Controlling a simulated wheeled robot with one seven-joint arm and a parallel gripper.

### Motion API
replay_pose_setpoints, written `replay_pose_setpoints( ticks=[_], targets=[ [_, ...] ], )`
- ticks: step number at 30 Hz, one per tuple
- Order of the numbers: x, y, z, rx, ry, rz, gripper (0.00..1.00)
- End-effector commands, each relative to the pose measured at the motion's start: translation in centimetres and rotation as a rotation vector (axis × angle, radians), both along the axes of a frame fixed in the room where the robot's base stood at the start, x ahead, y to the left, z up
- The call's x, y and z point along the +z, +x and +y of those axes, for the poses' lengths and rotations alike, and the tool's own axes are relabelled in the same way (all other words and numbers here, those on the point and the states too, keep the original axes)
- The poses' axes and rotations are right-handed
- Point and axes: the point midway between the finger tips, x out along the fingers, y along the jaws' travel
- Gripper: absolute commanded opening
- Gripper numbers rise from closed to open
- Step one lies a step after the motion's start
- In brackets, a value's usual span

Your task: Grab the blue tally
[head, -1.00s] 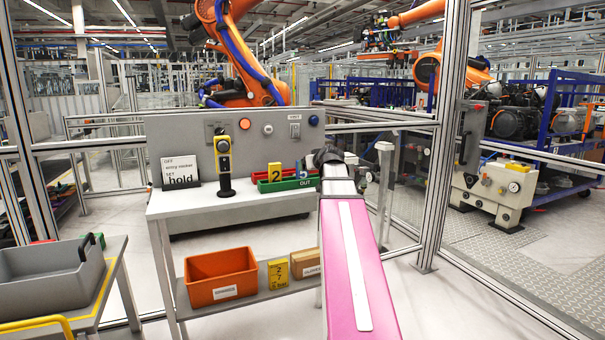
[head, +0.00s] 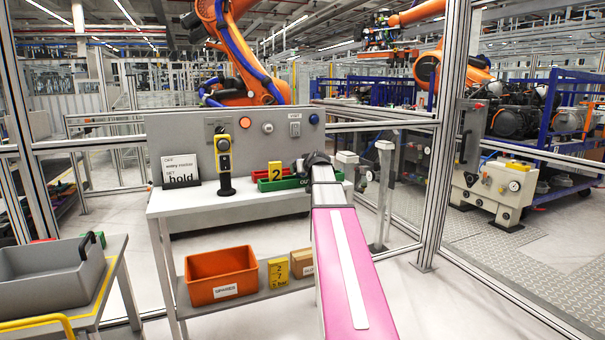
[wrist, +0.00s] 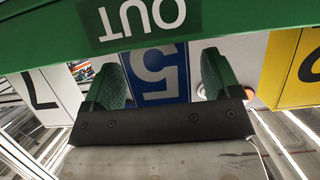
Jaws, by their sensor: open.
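The blue tally (wrist: 160,75), marked 5, stands between the two green fingers of my open gripper (wrist: 160,80) in the wrist view. A finger is on each side of it, and I cannot tell whether either touches it. The wrist view is upside down. The OUT tray also shows in the wrist view (wrist: 220,15).
A yellow tally (wrist: 290,70) marked 2 and a white tally (wrist: 45,92) marked 7 flank the blue one closely. A red tray (head: 262,174) sits behind the green one. A control panel (head: 345,130) rises behind the bench (head: 190,203).

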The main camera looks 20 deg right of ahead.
Motion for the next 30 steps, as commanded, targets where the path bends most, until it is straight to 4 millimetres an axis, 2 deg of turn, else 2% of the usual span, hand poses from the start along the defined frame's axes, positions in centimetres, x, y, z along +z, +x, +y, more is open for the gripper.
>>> replay_pose_setpoints(
  ticks=[5, 6, 8, 10, 11, 22, 26, 30],
  targets=[
    [0.0, 0.0, 0.0, 0.000, 0.000, 0.000, 0.83],
    [0.0, 0.0, 0.0, 0.000, 0.000, 0.000, 0.76],
    [0.0, 0.0, 0.0, 0.000, 0.000, 0.000, 0.57],
    [0.0, 0.0, 0.0, 0.000, 0.000, 0.000, 0.34],
    [0.0, 0.0, 0.0, 0.000, 0.000, 0.000, 0.28],
    [0.4, 0.0, 0.0, 0.001, 0.000, 0.000, 0.28],
    [2.0, 0.1, 0.0, 0.000, -0.001, -0.001, 0.28],
    [4.4, 0.1, 0.0, 0.000, -0.001, -0.001, 0.28]
  ],
)
